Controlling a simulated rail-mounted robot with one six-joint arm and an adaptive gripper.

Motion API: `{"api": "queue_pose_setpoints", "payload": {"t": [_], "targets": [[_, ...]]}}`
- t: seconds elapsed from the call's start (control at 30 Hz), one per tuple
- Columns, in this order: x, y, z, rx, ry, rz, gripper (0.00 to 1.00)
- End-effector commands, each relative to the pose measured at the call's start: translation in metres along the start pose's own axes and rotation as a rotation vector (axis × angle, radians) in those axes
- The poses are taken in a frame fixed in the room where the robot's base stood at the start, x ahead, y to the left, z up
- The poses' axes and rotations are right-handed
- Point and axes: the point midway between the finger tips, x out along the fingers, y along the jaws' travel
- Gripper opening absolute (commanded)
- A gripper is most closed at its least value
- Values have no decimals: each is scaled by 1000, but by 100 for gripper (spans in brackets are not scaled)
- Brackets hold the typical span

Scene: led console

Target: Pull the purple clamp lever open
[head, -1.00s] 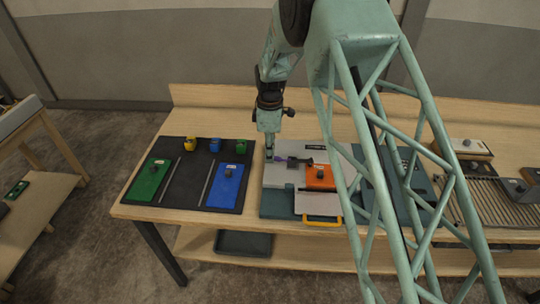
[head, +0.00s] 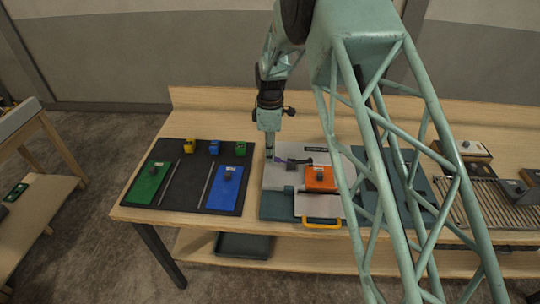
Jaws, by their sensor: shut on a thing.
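The purple clamp lever (head: 281,160) is small and partly hidden by my gripper. It lies on the grey plate of the console (head: 275,177), running left from a dark pivot piece near the orange block (head: 320,179). My gripper (head: 269,156) points down at the left end of the lever and is shut on it. The fingertips are too small to show the exact grip.
A black board (head: 190,150) on the left holds a green plate (head: 148,182), a blue plate (head: 226,188) and small coloured blocks. A yellow handle (head: 321,225) sticks out at the console's front. My lattice arm structure covers the console's right side. A wire rack stands far right.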

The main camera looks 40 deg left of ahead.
Motion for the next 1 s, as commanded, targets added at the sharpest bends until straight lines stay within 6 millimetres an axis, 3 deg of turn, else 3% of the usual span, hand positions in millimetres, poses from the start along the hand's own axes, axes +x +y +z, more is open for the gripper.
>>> {"api": "queue_pose_setpoints", "payload": {"t": [0.43,1.0], "targets": [[-14,1,6,0,0,1,5],[-17,1,8,0,0,2,5]]}}
